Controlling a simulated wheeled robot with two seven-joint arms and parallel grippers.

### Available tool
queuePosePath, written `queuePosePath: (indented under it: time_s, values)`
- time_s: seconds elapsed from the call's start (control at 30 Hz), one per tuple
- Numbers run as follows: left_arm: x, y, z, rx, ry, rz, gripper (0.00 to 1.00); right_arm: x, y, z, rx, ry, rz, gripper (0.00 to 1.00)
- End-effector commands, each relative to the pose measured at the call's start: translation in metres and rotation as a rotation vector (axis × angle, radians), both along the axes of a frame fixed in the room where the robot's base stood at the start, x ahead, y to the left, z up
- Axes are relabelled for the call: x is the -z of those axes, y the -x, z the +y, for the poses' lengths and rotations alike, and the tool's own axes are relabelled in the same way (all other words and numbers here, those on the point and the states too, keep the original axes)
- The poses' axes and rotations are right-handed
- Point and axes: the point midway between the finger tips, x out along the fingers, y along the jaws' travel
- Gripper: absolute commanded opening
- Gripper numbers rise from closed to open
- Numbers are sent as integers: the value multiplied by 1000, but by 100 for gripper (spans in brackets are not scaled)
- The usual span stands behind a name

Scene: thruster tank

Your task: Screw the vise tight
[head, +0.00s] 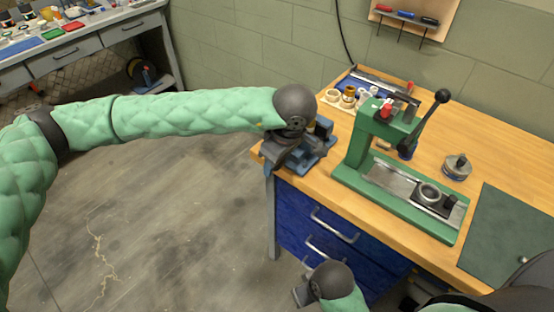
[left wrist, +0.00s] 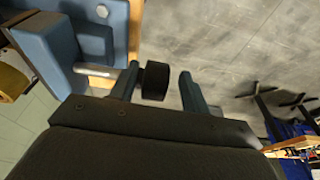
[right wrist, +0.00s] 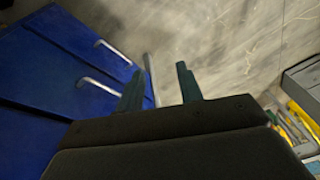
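The blue vise (head: 318,146) sits at the left corner of the wooden workbench, partly hidden behind my left gripper (head: 284,158). In the left wrist view the vise (left wrist: 85,40) fills the upper left, with a short metal bar (left wrist: 95,71) on it. A black knob (left wrist: 156,81) lies between the fingertips of my left gripper (left wrist: 160,88). The knob is close to the left finger, and a gap shows to the right finger, so the gripper is open around it. My right gripper (right wrist: 160,88) is open and empty, low in front of the blue drawers.
A green arbor press (head: 362,150) with a black-knobbed lever stands on the bench (head: 500,150), right of the vise. Blue drawers (head: 335,235) with metal handles are below. A grey bench (head: 80,52) with tools stands at the far left. The floor between is clear.

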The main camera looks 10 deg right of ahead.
Motion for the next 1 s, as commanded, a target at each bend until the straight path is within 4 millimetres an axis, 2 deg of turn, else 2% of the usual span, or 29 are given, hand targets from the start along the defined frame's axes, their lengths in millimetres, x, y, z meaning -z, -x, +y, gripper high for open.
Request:
queuePosePath:
  time_s: [0.37, 0.73, 1.0]
  values:
    - [-8, -1, -2, -1, 3, -5, 45, 2, -2, 1, 0, -3, -5, 36]
    - [-59, 9, -9, 0, 2, -4, 45, 28, -10, 19, -20, -43, -56, 36]
    - [-76, 13, -12, -1, 0, -2, 45, 35, -12, 27, -32, -59, -72, 36]
